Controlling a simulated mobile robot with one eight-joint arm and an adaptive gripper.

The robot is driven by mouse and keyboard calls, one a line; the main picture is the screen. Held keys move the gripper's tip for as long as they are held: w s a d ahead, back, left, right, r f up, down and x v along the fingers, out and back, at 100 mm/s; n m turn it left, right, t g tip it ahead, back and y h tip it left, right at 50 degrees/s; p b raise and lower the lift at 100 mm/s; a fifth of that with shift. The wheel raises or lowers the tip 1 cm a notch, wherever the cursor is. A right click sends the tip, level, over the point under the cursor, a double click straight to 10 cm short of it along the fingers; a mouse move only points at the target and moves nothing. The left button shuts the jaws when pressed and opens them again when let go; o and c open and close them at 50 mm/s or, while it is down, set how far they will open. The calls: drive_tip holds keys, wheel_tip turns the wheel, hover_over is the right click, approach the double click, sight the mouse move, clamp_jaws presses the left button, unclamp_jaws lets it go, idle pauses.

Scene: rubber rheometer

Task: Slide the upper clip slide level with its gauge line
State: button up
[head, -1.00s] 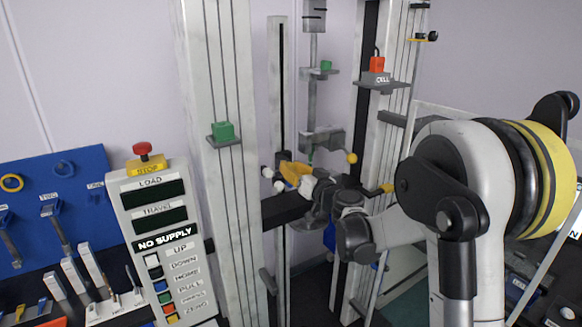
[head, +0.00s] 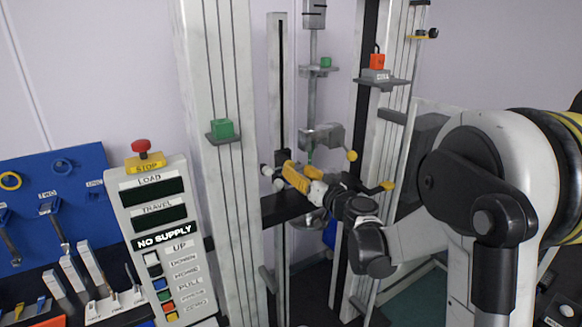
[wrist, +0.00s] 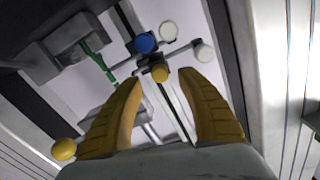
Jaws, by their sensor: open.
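A cluster of small knobs shows ahead of my fingers in the wrist view: a blue knob (wrist: 145,42), a white knob (wrist: 168,31), another white knob (wrist: 203,52) and a yellow knob (wrist: 160,74). They sit by the slotted upright rail (head: 280,80); I cannot tell which belongs to the upper clip slide, and no gauge line is readable. My gripper (wrist: 162,77) is open, its yellow fingers on either side of the yellow knob's line of view; contact is not visible. In the head view my gripper (head: 296,169) partly hides the clips. A green strip (wrist: 92,57) is left of the knobs.
A grey grip block (head: 322,137) with a yellow ball handle (head: 351,156) is close above and right of my gripper. A dark crossbeam (head: 285,207) passes below. Tall white columns (head: 228,240) flank the space. A control panel (head: 165,240) stands left.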

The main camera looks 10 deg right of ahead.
drive_tip(key=v, duration=0.7)
drive_tip(key=shift+s, duration=0.2)
drive_tip(key=s+a+f+n+g+b, duration=0.2)
drive_tip(key=s+a+f+g+b, duration=0.4)
drive_tip(key=s+a+f+b, duration=0.5)
drive_tip(key=s+d+f+m+g+h+b, duration=0.1)
drive_tip(key=s+d+f+g+h+b, duration=0.1)
drive_tip(key=s+f, duration=0.4)
drive_tip(key=s+d+f+m+g+h+b, duration=0.1)
drive_tip(key=s+d+f, duration=0.4)
drive_tip(key=s, duration=0.8)
wheel_tip(320, 180, down, 3)
drive_tip(key=g+h+b, duration=0.1)
drive_tip(key=h+b, duration=0.1)
drive_tip(key=shift+s+d+r+m+h+b, duration=0.25)
drive_tip(key=shift+d+m+h+b, duration=0.05)
drive_tip(key=shift+b, duration=0.05)
